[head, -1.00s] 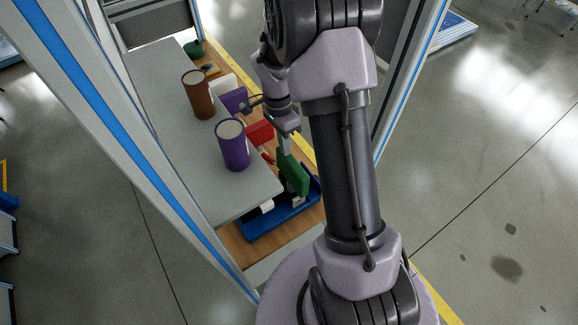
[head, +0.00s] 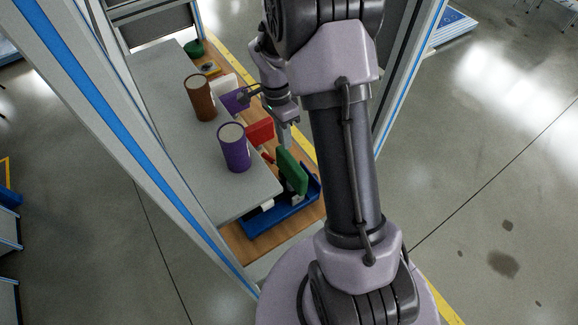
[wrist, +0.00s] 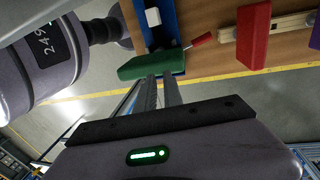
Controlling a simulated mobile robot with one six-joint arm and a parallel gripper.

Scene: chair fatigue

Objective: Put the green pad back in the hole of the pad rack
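The green pad (head: 291,170) stands tilted at the blue tray (head: 283,212), partly over it. In the wrist view the green pad (wrist: 150,64) lies just beyond my fingertips, with its lower edge close to them. My gripper (head: 287,143) is above the pad in the head view. In the wrist view my gripper's fingers (wrist: 160,82) are apart with a narrow gap and nothing between them; whether the tips touch the pad is unclear. A red pad (wrist: 253,35) stands by a wooden strip (wrist: 280,25), perhaps part of the rack. The hole is not discernible.
A purple cylinder (head: 234,148) and a brown cylinder (head: 200,98) stand on the grey upper shelf (head: 165,75). A purple pad (head: 235,98) is further back. A red-handled tool (wrist: 198,41) and a white block (wrist: 153,17) are near the green pad. Rack posts flank the arm.

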